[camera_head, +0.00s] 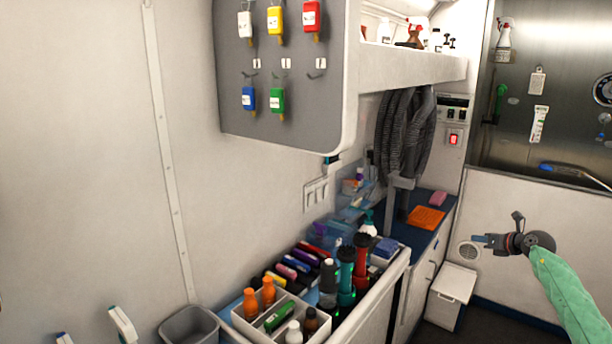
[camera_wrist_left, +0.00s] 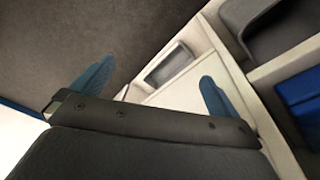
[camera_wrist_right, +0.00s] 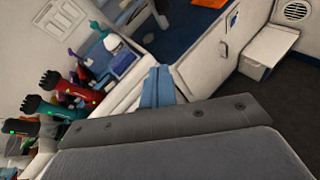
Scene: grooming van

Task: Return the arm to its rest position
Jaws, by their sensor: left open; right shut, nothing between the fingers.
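My right gripper (camera_head: 480,240) is at the right of the head view, on an arm in a green sleeve. It is held in the air in front of the white lower wall, clear of the counter. In the right wrist view its two blue fingers (camera_wrist_right: 158,72) are together with nothing between them. My left gripper does not show clearly in the head view. In the left wrist view its blue fingers (camera_wrist_left: 157,68) are wide apart and empty, above pale cabinetry and dark floor.
A white caddy (camera_head: 262,332) with bottles stands at the counter's near end, beside a grey bin (camera_head: 190,325). Red and teal cylinders (camera_head: 353,270) stand behind it. A white step-bin (camera_head: 452,295) is on the floor. A pegboard cabinet (camera_head: 285,120) juts out above. Dark floor at right is open.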

